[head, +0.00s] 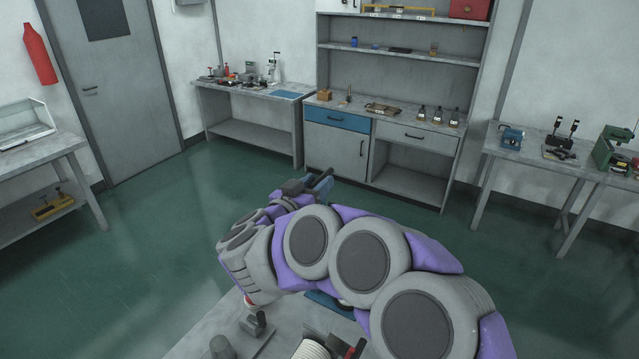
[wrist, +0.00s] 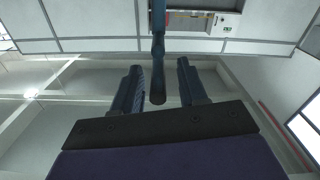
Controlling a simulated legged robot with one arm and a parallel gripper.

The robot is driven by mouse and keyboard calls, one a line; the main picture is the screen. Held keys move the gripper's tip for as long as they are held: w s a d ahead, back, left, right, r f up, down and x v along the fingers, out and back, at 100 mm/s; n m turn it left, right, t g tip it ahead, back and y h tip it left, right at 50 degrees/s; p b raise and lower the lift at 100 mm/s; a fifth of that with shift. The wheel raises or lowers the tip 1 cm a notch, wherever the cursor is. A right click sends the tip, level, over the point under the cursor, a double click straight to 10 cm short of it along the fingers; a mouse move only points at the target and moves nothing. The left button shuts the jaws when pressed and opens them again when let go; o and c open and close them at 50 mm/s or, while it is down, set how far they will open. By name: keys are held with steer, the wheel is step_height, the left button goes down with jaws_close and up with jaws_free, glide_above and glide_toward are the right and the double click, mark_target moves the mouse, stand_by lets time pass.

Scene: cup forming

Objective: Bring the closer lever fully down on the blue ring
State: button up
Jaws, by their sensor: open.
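My gripper (head: 318,183) is at the far end of my arm in the head view, small and partly covered by my arm links. In the wrist view my gripper (wrist: 159,80) has its two dark fingers apart. A dark blue rod with a rounded end (wrist: 157,45) comes down from the top edge into the gap between them. It looks like the closer lever; the fingers are not closed on it. A blue patch (head: 328,303) shows under my arm in the head view; I cannot tell whether it belongs to the blue ring. The closer's body is hidden.
A grey worktop (head: 205,335) lies below my arm, bearing a grey fitting (head: 256,324), a white ridged cylinder (head: 312,348) and a red-tipped handle (head: 356,347). A shelf unit (head: 405,170) and side benches stand farther back. The green floor (head: 170,225) between is clear.

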steer(key=shift+x, duration=0.9)
steer(key=shift+s, duration=0.1)
jaws_close()
